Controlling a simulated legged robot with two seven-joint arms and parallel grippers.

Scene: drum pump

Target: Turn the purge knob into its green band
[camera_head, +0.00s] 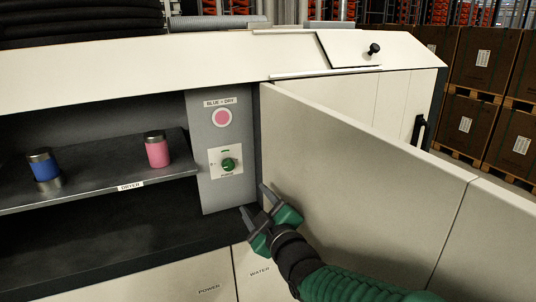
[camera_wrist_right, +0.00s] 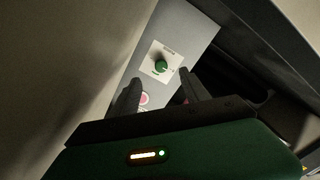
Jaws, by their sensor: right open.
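The purge knob (camera_head: 229,165) is a round green knob on a white square plate on the grey panel (camera_head: 212,120). A small green mark shows on the plate above the knob in the head view. In the right wrist view the knob (camera_wrist_right: 161,66) sits beyond the fingertips, apart from them. My right gripper (camera_head: 252,198) is open and empty, below and to the right of the knob. Its two dark fingers (camera_wrist_right: 158,88) point toward the panel in the wrist view. The knob's exact pointer angle is too small to tell. My left gripper is not in view.
A pink indicator disc (camera_head: 222,118) under a "BLUE = DRY" label is above the knob. A blue canister (camera_head: 44,168) and a pink canister (camera_head: 157,150) stand on the shelf (camera_head: 100,176) at left. A large open cream door (camera_head: 350,165) stands close on the right of the panel.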

